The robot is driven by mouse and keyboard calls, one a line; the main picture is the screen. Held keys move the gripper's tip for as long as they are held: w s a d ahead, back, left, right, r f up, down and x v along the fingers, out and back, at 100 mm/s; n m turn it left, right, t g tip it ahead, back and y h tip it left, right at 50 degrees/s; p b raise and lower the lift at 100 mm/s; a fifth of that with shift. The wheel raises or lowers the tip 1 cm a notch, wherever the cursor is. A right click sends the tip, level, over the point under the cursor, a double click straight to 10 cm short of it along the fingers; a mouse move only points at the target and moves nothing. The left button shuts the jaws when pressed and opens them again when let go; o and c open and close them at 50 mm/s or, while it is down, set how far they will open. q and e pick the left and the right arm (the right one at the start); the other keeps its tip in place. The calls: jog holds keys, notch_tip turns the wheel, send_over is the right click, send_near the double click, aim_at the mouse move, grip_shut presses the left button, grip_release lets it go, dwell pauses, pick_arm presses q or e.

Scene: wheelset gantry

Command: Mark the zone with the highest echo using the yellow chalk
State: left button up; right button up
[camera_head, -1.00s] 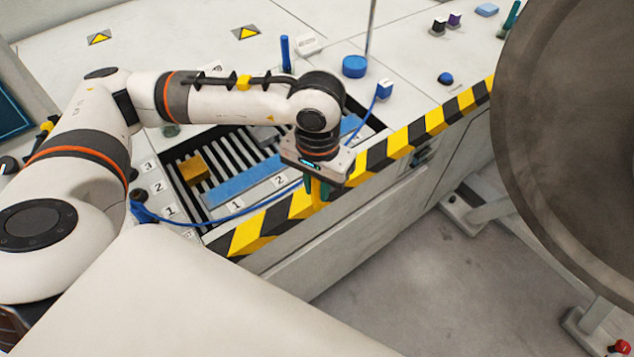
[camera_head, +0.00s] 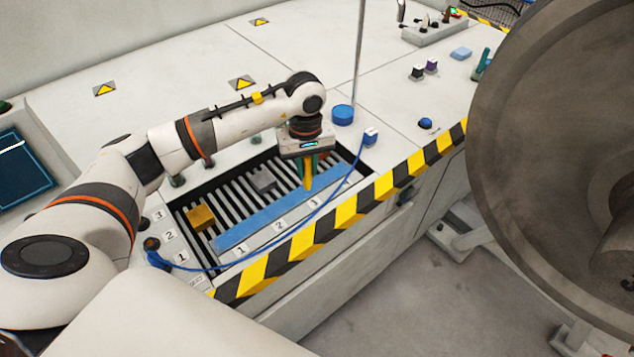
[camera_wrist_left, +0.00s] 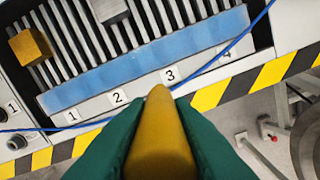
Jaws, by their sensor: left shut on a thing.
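My left gripper (camera_head: 307,172) is shut on the yellow chalk (camera_head: 308,181), which points down above the slatted tray. Labels 1 to 4 show in the wrist view. I cannot tell whether the chalk touches anything. I see no mark on the strip. My right gripper is not in view.
A brass block (camera_head: 200,217) and a grey block (camera_head: 263,180) lie on the slats. A blue cable (camera_head: 290,240) crosses the tray's front to a blue-topped plug (camera_head: 370,137). A large dark wheel (camera_head: 545,130) stands at right. A thin vertical rod (camera_head: 358,60) rises behind the tray.

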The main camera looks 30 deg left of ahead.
pick_arm(q)
jog(key=shift+w+a+f+n+b, duration=0.25)
jog(key=shift+a+f+n, duration=0.2)
jog(key=shift+a+f, duration=0.4)
jog(key=shift+w+a+f+n+b, duration=0.2)
jog(key=shift+a+f+n+b, duration=0.3)
jog(key=shift+f, duration=0.65)
jog(key=shift+w+a+f+n+b, duration=0.2)
jog(key=shift+a+f+n, duration=0.25)
jog(key=shift+a+f, duration=0.45)
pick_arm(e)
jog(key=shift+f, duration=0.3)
pick_arm(q)
jog(key=shift+d+f, duration=0.1)
jog(key=shift+f+b, duration=0.55)
jog(key=shift+f, duration=0.05)
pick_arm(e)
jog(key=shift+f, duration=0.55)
pick_arm(q)
jog(key=shift+w, duration=0.1)
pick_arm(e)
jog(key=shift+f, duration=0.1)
pick_arm(q)
jog(key=shift+w+d+b, duration=0.45)
jog(key=shift+w+b, duration=0.4)
jog(key=shift+b, duration=0.15)
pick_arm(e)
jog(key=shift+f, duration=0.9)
